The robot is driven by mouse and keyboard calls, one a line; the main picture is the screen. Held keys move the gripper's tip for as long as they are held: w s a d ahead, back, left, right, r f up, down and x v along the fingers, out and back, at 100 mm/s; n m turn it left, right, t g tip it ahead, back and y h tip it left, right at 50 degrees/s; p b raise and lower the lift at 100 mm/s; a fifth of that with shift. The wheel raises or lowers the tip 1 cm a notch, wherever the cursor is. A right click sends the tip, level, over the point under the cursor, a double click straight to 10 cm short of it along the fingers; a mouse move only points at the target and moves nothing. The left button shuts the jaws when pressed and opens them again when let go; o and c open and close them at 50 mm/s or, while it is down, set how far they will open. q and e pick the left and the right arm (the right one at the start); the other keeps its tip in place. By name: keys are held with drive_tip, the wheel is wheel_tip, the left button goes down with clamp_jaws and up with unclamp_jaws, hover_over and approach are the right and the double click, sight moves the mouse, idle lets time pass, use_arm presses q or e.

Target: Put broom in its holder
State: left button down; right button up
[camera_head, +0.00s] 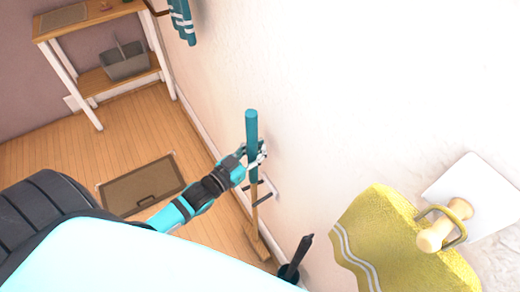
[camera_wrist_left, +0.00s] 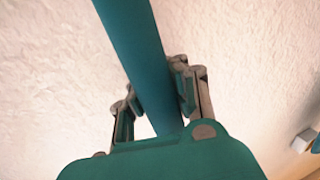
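The broom has a thick teal grip (camera_head: 251,130) above a thin wooden stick (camera_head: 254,209). It stands nearly upright close to the white wall, with its head low near the floor. The grip also crosses the left wrist view (camera_wrist_left: 140,50). My left gripper (camera_head: 256,155) is shut on the lower part of the teal grip, a finger on each side in the left wrist view (camera_wrist_left: 155,100). The holder (camera_head: 264,188) is a small wall bracket with dark prongs below my gripper. The stick passes at the prongs; I cannot tell whether it sits between them. My right gripper is not in view.
A yellow towel (camera_head: 385,240) hangs on a wall ring at the right. A dark pointed object (camera_head: 298,258) stands near the broom's foot. A floor hatch (camera_head: 142,185) and a wooden shelf (camera_head: 90,22) with a grey caddy (camera_head: 124,62) are at the left.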

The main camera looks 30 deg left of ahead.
use_arm(q)
drive_tip(key=shift+w+d+f, duration=0.1)
drive_tip(key=shift+w+f, duration=0.1)
drive_tip(key=shift+f, duration=0.35)
drive_tip(key=shift+f, duration=0.15)
drive_tip(key=c, duration=1.4)
unclamp_jaws()
